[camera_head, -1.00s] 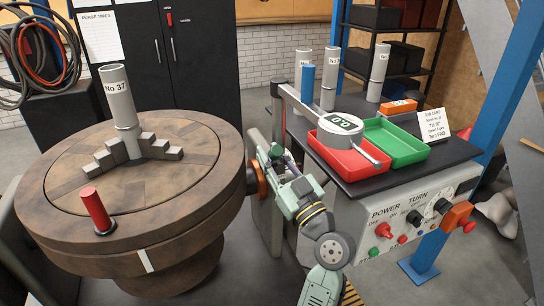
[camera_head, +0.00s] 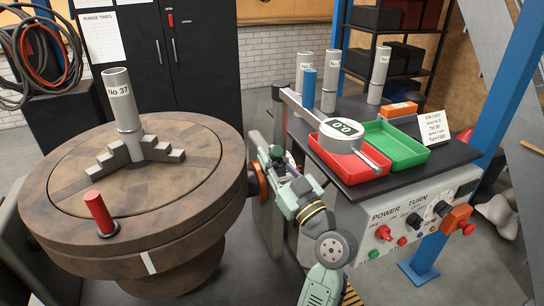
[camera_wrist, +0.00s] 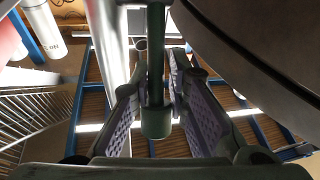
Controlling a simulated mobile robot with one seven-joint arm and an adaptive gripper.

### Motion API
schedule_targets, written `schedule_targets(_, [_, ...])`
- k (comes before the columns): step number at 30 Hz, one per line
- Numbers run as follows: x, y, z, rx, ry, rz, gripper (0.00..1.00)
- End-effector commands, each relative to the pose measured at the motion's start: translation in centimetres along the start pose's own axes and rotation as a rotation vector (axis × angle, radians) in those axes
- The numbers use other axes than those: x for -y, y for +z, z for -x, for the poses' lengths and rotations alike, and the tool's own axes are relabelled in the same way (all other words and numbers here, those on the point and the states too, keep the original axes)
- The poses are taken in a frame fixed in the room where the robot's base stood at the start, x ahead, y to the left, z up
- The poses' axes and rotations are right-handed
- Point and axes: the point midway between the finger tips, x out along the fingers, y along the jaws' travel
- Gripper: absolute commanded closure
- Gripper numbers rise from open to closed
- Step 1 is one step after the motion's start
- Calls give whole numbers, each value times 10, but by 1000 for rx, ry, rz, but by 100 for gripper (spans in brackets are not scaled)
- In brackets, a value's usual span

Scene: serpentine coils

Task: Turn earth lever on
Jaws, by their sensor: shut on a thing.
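In the wrist view a dark green lever (camera_wrist: 155,118) with a thicker rounded end hangs between the two fingers. My gripper (camera_wrist: 158,80) is shut on it, with one padded finger on each side. No label on the lever is readable. In the head view my gripper (camera_head: 276,160) is beside the right edge of the round turntable, near a grey upright plate. There my own wrist and the plate mostly hide the lever, and I cannot make out its position.
The big brown turntable (camera_head: 60,222) is close on the left, with a red-handled peg (camera_head: 98,212) and a grey tube (camera_head: 122,100). On the right a bench holds a red tray (camera_head: 350,168), a green tray (camera_head: 402,150) and a control panel (camera_head: 400,225).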

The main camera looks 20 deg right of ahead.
Motion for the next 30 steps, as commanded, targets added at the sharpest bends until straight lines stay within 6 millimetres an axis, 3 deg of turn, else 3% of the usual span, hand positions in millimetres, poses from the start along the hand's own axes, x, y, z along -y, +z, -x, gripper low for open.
schedule_targets(3, [-9, -12, -7, 93, 11, -16, 100])
schedule_targets(12, [-12, -7, -18, 281, 3, -56, 100])
schedule_targets(23, [-13, -4, -17, 299, 7, -60, 100])
schedule_targets(24, [-13, -4, -17, 298, 7, -60, 83])
schedule_targets(30, [-12, -4, -17, 299, 4, -58, 70])
